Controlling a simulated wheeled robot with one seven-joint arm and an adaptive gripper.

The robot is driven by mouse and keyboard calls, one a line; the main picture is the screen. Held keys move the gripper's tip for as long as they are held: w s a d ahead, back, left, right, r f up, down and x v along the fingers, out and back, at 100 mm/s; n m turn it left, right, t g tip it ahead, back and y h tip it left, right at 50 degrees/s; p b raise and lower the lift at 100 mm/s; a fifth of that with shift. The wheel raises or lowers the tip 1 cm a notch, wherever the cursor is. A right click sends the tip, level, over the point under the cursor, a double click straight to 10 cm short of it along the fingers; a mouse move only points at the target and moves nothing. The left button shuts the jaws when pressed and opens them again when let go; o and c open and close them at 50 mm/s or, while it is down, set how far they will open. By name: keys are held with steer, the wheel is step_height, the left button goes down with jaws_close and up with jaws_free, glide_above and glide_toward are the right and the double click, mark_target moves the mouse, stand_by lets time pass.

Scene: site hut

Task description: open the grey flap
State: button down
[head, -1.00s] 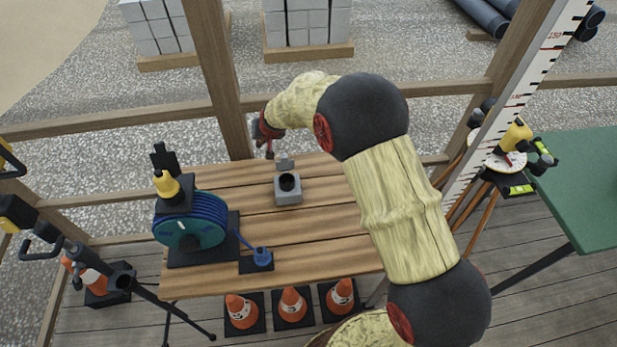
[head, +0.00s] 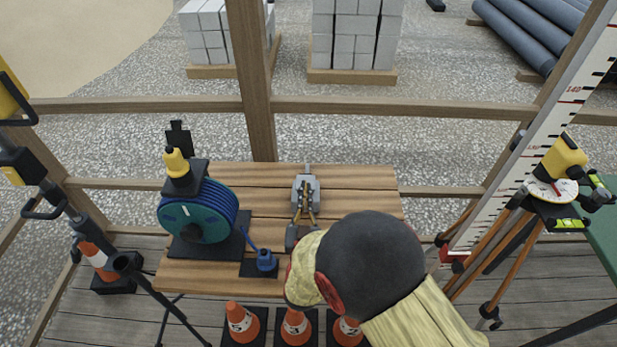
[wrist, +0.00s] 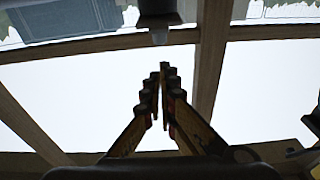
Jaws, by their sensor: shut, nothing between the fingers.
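A small grey box (head: 312,184) stands at the back middle of the wooden table. A narrow grey upright piece (head: 308,169) rises at its far edge; it may be the flap, but I cannot tell how far open it stands. My gripper (head: 304,197) is on the near side of the box, fingers pointing at it and overlapping its front in the head view. The fingers hide the box's round opening. In the wrist view my gripper (wrist: 162,75) is shut and empty, below a dark grey part (wrist: 158,18) that I cannot identify. Contact is unclear.
A levelling instrument (head: 557,170) on a tripod and a striped staff (head: 540,130) stand right. A wooden rail (head: 400,107) runs behind. The table's right back is clear.

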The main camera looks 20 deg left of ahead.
steer(key=shift+n+t+y, duration=0.3)
steer(key=shift+t, duration=0.3)
steer(key=x, duration=0.2)
steer(key=b+x, duration=0.1)
steer(key=x, duration=0.1)
steer(key=a+f+b+x, duration=0.1)
steer(key=x, duration=0.2)
stand_by(1.4)
